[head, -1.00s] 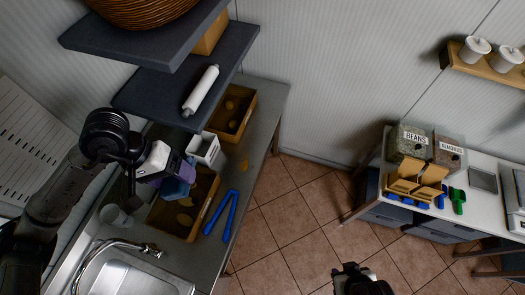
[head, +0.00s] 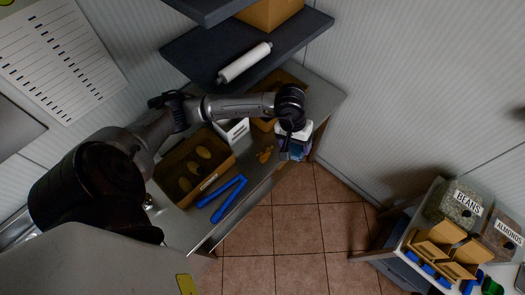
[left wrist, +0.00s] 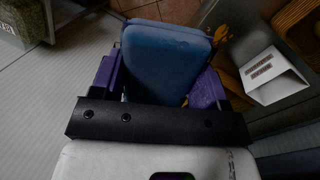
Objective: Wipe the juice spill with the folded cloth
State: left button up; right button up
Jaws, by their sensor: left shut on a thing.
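The folded cloth (left wrist: 165,62) is a thick blue pad, held between the purple fingers of my left gripper (left wrist: 157,85) in the left wrist view. In the head view my left gripper (head: 295,150) is shut on it at the right edge of the steel counter, mostly hidden under the wrist. The juice spill (head: 265,155) is an orange patch on the counter, just left of the gripper. Orange also shows beside the cloth in the left wrist view (left wrist: 222,42). I cannot tell whether the cloth touches the counter. My right gripper is not in view.
Blue tongs (head: 222,197) lie on the counter left of the spill. A brown crate (head: 207,178) with potato-like items and a white box (head: 235,131) stand nearby. A dark shelf (head: 205,64) with a white roll (head: 245,62) hangs above. Open floor lies to the right.

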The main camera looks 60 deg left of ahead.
pick_arm(q)
jog(key=shift+s+a+f+n+g+y+b, duration=0.15)
jog(key=shift+s+a+f+n+y+b, duration=0.45)
jog(key=shift+a+f+b, duration=2.35)
jog(key=shift+s+a+f+n+g+y+p, duration=0.15)
jog(key=shift+s+a+f+n, duration=1.2)
jog(key=shift+f, duration=3.7)
jog(key=shift+s+a+f+n+g+y+b, duration=0.2)
jog(key=shift+s+a+f+n+y+b, duration=0.3)
jog(key=shift+a+f+b, duration=1.9)
jog(key=f, duration=0.1)
jog(key=f+p, duration=0.2)
jog(key=shift+a, duration=0.25)
